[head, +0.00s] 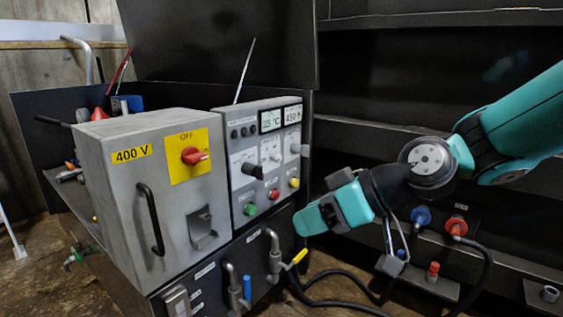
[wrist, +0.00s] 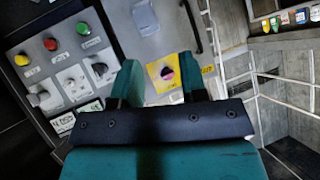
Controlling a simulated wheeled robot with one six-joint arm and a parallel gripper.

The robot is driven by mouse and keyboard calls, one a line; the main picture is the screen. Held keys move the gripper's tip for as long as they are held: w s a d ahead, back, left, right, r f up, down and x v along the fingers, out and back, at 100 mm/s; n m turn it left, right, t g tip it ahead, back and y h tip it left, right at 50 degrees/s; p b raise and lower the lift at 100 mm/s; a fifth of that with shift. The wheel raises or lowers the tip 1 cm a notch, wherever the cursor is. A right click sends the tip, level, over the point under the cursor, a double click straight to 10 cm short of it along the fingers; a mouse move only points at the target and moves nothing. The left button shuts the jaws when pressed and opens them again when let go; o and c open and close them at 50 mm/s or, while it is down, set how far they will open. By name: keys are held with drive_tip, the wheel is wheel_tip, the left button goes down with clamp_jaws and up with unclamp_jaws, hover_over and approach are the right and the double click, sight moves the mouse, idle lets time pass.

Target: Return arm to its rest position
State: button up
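My teal arm (head: 520,110) reaches in from the right in the head view. My gripper (head: 312,218) hangs in front of the control panel's lower right side, pointing left. In the wrist view, the two fingers of my gripper (wrist: 163,82) stand apart with nothing held between them. The grey 400 V cabinet (head: 118,190) with its black handle shows beyond the gap. Its red rotary switch (head: 193,156) on a yellow plate points at OFF. That switch also shows between the fingers in the wrist view (wrist: 166,73). I see no contact with the panel.
The control panel (head: 240,172) has displays, knobs and green, red and yellow buttons. Below it are pipes with a yellow-handled valve (head: 298,257). Black cables with blue (head: 421,216) and red (head: 456,227) connectors lie below my arm. Dark shelving (head: 400,80) stands behind it.

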drive_tip(key=s+d+r+m+g+h+p, duration=0.1)
drive_tip(key=s+d+m+g+h+p, duration=0.15)
drive_tip(key=s+d, duration=0.45)
drive_tip(key=s+d+r+m+g+h+p, duration=0.1)
drive_tip(key=s+d+m+h, duration=0.2)
drive_tip(key=s, duration=0.9)
wheel_tip(320, 180, up, 36)
drive_tip(key=n+p, duration=0.1)
drive_tip(key=p, duration=3.5)
drive_tip(key=shift+w+a+h, duration=0.25)
drive_tip(key=shift+w+h, duration=0.05)
drive_tip(key=shift+h, duration=0.15)
drive_tip(key=shift+s, duration=0.1)
